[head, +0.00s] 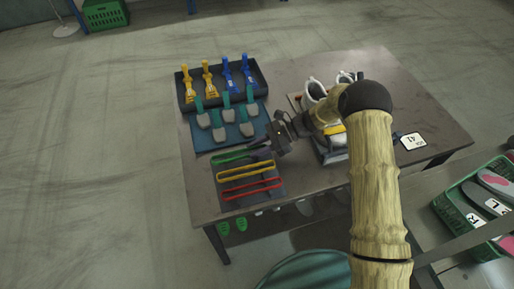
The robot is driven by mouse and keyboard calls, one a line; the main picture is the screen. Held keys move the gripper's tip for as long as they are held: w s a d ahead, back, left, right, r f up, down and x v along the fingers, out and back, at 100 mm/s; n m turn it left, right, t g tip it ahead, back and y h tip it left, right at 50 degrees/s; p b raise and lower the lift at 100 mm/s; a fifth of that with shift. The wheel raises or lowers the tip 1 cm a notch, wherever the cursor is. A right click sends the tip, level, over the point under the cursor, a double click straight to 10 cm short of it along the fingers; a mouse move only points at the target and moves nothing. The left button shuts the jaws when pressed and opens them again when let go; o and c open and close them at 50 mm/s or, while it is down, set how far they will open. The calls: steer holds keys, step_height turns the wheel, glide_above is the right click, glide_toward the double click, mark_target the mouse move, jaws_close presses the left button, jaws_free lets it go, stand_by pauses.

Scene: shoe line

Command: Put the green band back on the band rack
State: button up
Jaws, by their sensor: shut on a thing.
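The green band (236,156) is a long narrow loop at the far edge of the dark band rack (279,197). Its right end reaches my gripper (272,143), which is shut on it. The gripper's fingertips are small and dark here, so the exact grip is hard to see. I cannot tell whether the band touches the rack or hangs just above it. A yellow band (246,171) and a red band (250,189) lie stretched across the rack, nearer the front.
Behind the rack are a blue mat (205,143) with several teal-handled tools and a dark tray (263,76) with yellow and blue tools. Shoes (315,90) and a card marked 41 (412,141) are to the right. A green crate (449,211) stands beyond the table's right edge.

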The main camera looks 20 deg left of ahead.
steer(key=shift+f, duration=0.15)
steer(key=o, duration=1)
steer(key=shift+c, duration=0.2)
steer(key=shift+r, duration=0.25)
steer(key=b+v, duration=0.1)
steer(key=v, duration=1.1)
steer(key=shift+f, duration=0.1)
steer(key=shift+d, duration=0.1)
